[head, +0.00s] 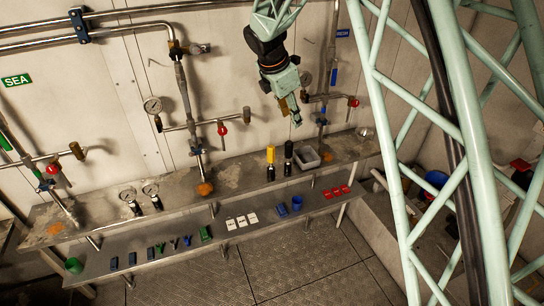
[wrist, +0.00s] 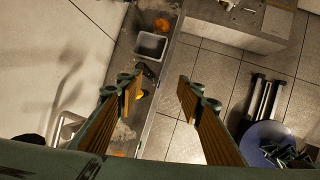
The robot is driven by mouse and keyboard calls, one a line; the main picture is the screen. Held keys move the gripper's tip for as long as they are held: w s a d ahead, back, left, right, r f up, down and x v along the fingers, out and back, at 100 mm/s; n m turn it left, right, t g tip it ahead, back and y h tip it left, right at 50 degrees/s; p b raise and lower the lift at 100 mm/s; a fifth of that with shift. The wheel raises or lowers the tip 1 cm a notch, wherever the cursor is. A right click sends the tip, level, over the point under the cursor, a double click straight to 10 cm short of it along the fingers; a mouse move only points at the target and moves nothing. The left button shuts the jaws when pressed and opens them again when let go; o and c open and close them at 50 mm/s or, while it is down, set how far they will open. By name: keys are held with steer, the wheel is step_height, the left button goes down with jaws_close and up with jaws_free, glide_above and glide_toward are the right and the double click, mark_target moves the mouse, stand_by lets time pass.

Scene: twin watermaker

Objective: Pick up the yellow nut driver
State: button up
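The yellow nut driver (head: 270,156) stands upright on the upper grey ledge in the head view, handle up, left of a similar black-handled driver (head: 289,150). In the wrist view a small yellow patch (wrist: 139,94), apparently its handle, shows beside the left finger, which partly hides it. My gripper (head: 291,111) hangs above the ledge, higher than the drivers and slightly to the right of the yellow one. In the wrist view its two fingers (wrist: 160,88) are spread wide with nothing between them. It is apart from both drivers.
A grey open bin (head: 306,157) sits right of the drivers. Wall pipes with a red valve (head: 354,102) run behind my gripper. The lower shelf holds a blue cup (head: 297,203), red blocks (head: 337,191) and white cards (head: 242,221). Two gauges (head: 150,189) stand farther left.

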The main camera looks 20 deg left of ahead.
mark_target(270, 153)
steer(key=a+f+n+p, duration=0.1)
steer(key=a+f+n, duration=0.3)
steer(key=a+f, duration=0.6)
steer(key=shift+a+f, duration=0.2)
steer(key=shift+a, duration=0.3)
steer(key=shift+s, duration=0.1)
steer(key=shift+x, duration=4.3)
steer(key=shift+f+p, duration=0.1)
steer(key=shift+p, duration=0.2)
steer(key=shift+x, duration=2.45)
steer(key=shift+s+f, duration=0.1)
steer(key=shift+c, duration=0.7)
